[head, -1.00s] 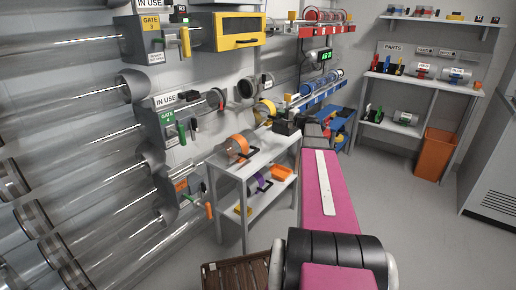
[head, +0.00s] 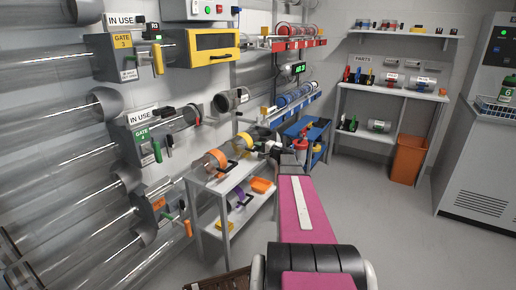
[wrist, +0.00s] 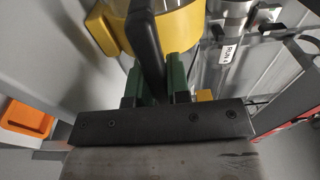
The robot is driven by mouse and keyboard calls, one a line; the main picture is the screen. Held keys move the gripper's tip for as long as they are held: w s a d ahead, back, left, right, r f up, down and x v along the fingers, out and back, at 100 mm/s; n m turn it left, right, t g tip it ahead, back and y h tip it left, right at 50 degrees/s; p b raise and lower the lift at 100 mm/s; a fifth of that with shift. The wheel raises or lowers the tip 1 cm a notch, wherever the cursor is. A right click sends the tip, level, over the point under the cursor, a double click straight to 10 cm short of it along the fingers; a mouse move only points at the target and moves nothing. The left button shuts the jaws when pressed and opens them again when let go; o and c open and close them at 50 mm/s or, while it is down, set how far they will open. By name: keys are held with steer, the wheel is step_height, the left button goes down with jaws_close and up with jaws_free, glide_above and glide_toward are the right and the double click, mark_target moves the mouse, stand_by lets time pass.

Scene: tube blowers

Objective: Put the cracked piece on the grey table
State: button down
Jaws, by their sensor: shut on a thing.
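My gripper (head: 272,149) is shut on the black handle (wrist: 148,45) of a clear tube piece with a yellow band (head: 242,141). In the wrist view the yellow band (wrist: 178,33) is just beyond my green fingers. In the head view the piece is at the far right end of the grey table (head: 231,177), close to its top; I cannot tell whether it touches. Another clear piece with an orange band (head: 215,160) lies on the table top to its left. No crack shows clearly on the held piece.
The table's lower shelf holds a purple-banded piece (head: 240,201), an orange tray (head: 262,186) and a yellow item (head: 225,226). A blue cart (head: 318,148) stands behind my arm. Gate tubes line the left wall. The floor to the right is open.

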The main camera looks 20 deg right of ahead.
steer(key=c, duration=1.1)
jaws_free()
steer(key=shift+f, duration=0.1)
steer(key=shift+s+r, duration=0.1)
steer(key=shift+r, duration=0.1)
steer(key=v, duration=1.2)
steer(key=shift+f, duration=0.1)
